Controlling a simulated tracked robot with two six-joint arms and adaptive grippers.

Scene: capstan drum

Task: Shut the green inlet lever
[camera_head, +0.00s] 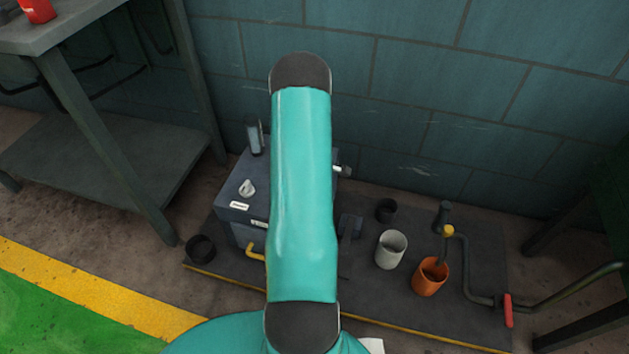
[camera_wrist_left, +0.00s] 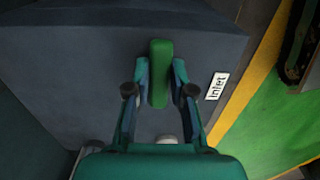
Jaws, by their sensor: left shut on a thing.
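The green inlet lever (camera_wrist_left: 160,66) shows in the left wrist view on the face of a dark blue-grey box (camera_wrist_left: 70,60). Beside it, to its right, is a white label (camera_wrist_left: 216,86) reading "Inlet". My left gripper (camera_wrist_left: 161,84) has one finger on each side of the lever and is shut on it. In the head view the box (camera_head: 236,212) stands partly behind my teal arm, which hides the lever and the gripper. My right gripper is in neither view.
A dark mat (camera_head: 470,275) with a yellow edge lies under the box. It bears a white cup (camera_head: 390,250), an orange cup (camera_head: 430,277) and a bent pipe with a red grip (camera_head: 508,311). A bench (camera_head: 75,20) stands left; a teal wall (camera_head: 450,90) is behind.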

